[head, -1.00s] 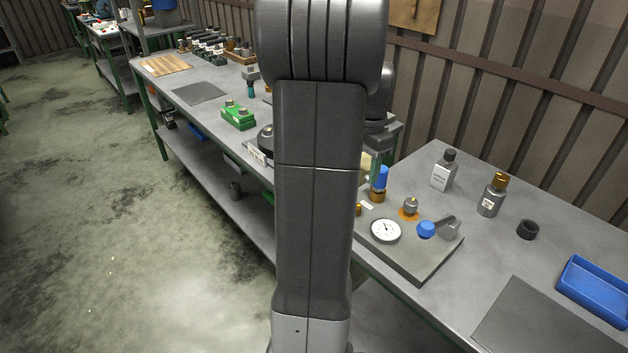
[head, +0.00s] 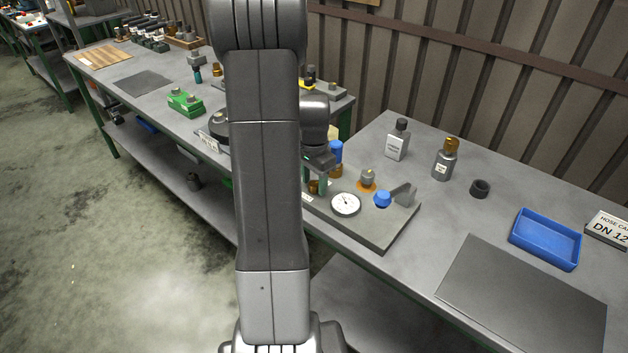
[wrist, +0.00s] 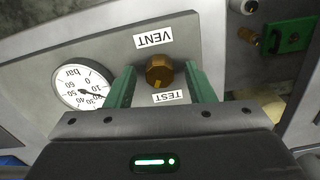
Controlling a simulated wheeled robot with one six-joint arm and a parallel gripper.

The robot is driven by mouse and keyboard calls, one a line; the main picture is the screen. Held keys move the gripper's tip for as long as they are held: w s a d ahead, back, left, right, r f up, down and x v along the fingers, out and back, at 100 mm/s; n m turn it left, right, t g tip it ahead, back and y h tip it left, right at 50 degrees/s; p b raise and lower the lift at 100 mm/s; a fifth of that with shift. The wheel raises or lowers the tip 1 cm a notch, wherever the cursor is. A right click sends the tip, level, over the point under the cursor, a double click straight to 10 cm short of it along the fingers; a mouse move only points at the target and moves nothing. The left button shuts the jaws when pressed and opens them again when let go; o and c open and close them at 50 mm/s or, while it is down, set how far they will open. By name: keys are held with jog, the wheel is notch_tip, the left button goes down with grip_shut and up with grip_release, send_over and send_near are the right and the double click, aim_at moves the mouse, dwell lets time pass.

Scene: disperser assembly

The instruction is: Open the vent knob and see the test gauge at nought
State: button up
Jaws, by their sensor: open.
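The brass vent knob (wrist: 160,72) sits on a grey panel in the wrist view, between a VENT label (wrist: 154,38) and a TEST label (wrist: 168,97). A lighter mark on the knob lies on its TEST side. My gripper (wrist: 159,82) is open, with one green finger on each side of the knob; I see gaps and cannot tell of any contact. The test gauge (wrist: 80,87), marked bar, is left of the fingers. Its needle points away from 0, seemingly near 20. In the head view the gauge (head: 345,204) is on the test plate (head: 385,236), and my arm partly hides the knob.
A blue-capped part (head: 336,152) is close behind my gripper. Bottles (head: 398,140) stand behind, a blue tray (head: 546,240) to the right. A grey mat (head: 520,290) is bare.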

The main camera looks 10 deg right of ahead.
jog(key=shift+f, duration=0.15)
jog(key=shift+c, duration=0.4)
jog(key=c, duration=0.9)
